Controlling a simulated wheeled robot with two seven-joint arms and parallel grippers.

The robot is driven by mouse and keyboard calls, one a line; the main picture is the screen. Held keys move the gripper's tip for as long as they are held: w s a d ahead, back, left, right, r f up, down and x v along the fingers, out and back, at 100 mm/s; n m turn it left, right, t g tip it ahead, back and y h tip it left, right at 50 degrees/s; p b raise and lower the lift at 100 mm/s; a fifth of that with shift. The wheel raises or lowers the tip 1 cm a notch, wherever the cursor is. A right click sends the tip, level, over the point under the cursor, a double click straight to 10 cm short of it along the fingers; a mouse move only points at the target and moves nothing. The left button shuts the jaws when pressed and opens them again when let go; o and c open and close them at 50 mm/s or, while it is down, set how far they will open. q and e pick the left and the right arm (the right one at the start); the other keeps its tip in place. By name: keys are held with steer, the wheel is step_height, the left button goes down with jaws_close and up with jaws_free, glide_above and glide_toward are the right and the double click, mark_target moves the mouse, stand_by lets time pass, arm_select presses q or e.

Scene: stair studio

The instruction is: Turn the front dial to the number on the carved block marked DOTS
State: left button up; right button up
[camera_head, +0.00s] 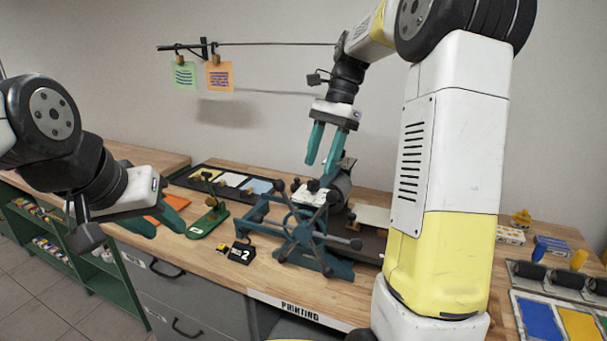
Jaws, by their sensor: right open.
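A small black block (241,254) stands near the front edge of the bench, in front of the teal press. A white 2 shows on it; the smaller lettering is too small to read surely. I cannot make out a front dial clearly. My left gripper (168,231) is over the left part of the bench, left of the block, its teal fingers apart and nothing seen held. My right gripper (322,146) is raised above the back of the press, pointing down, its teal fingers apart and empty.
The teal press (303,233) with spoked handles fills the middle of the bench (186,248). A green tool (208,222) stands left of it. A small yellow-and-black piece (221,249) lies beside the block. Colour pads (540,318) lie at right. Green (184,75) and orange (220,77) cards hang behind.

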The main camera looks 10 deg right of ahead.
mark_target(314, 181)
steer(key=shift+x, duration=2.25)
jaws_close()
